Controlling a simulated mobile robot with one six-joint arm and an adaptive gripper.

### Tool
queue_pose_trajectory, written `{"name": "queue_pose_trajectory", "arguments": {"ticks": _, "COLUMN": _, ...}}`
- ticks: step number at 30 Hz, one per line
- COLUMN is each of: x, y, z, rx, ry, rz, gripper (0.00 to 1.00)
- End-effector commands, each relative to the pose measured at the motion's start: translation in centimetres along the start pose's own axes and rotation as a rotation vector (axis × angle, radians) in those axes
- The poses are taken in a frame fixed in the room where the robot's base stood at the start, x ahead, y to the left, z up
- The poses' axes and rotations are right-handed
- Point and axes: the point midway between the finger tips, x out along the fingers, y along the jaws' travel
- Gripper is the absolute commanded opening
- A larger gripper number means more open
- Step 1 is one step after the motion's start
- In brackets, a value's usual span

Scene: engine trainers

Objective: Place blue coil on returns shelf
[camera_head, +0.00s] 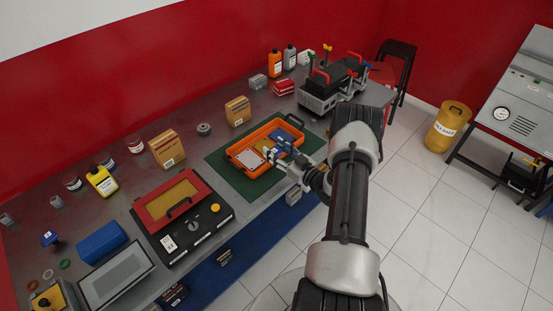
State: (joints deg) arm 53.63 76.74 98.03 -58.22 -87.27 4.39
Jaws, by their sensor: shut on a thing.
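My gripper (275,158) is at the front right of an orange tray (233,155) on a green mat (222,172). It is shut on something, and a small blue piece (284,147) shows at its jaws. This looks like the blue coil, but it is too small and partly hidden to be sure. I cannot tell whether it touches the tray. Another small blue part (49,238) stands at the bench's left end. No shelf has a readable returns label; a blue lower surface (236,247) lies below the bench's front edge.
A red-lidded black box (178,205) and cardboard boxes (167,148) stand left of the tray. An engine trainer (335,85) stands at the bench's right end. The tiled floor (430,215) on the right is mostly clear; a yellow bin (447,128) stands near the wall.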

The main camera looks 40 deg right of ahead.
Motion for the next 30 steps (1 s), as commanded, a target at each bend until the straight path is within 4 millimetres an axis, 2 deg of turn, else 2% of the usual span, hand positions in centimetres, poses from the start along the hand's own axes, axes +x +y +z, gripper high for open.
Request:
{"name": "queue_pose_trajectory", "arguments": {"ticks": 1, "x": 0.1, "y": 0.1, "z": -2.3, "rx": -0.004, "ry": 0.003, "rz": 0.0, "gripper": 0.13}}
{"name": "queue_pose_trajectory", "arguments": {"ticks": 3, "x": 0.0, "y": 0.1, "z": -4.3, "rx": -0.004, "ry": 0.003, "rz": 0.0, "gripper": 0.13}}
{"name": "queue_pose_trajectory", "arguments": {"ticks": 9, "x": 0.0, "y": 0.0, "z": -8.9, "rx": -0.002, "ry": 0.001, "rz": 0.0, "gripper": 0.13}}
{"name": "queue_pose_trajectory", "arguments": {"ticks": 12, "x": 0.0, "y": 0.0, "z": -10.3, "rx": -0.001, "ry": 0.001, "rz": 0.0, "gripper": 0.13}}
{"name": "queue_pose_trajectory", "arguments": {"ticks": 18, "x": 0.0, "y": 0.0, "z": -11.7, "rx": 0.0, "ry": 0.001, "rz": 0.0, "gripper": 0.13}}
{"name": "queue_pose_trajectory", "arguments": {"ticks": 24, "x": 0.1, "y": -0.4, "z": -11.8, "rx": 0.0, "ry": 0.0, "rz": -0.01, "gripper": 0.13}}
{"name": "queue_pose_trajectory", "arguments": {"ticks": 26, "x": 0.4, "y": -1.3, "z": -11.7, "rx": 0.0, "ry": -0.001, "rz": -0.032, "gripper": 0.13}}
{"name": "queue_pose_trajectory", "arguments": {"ticks": 28, "x": 0.8, "y": -3.1, "z": -11.5, "rx": -0.001, "ry": -0.004, "rz": -0.078, "gripper": 0.13}}
{"name": "queue_pose_trajectory", "arguments": {"ticks": 30, "x": 1.4, "y": -5.8, "z": -11.4, "rx": -0.003, "ry": -0.007, "rz": -0.149, "gripper": 0.13}}
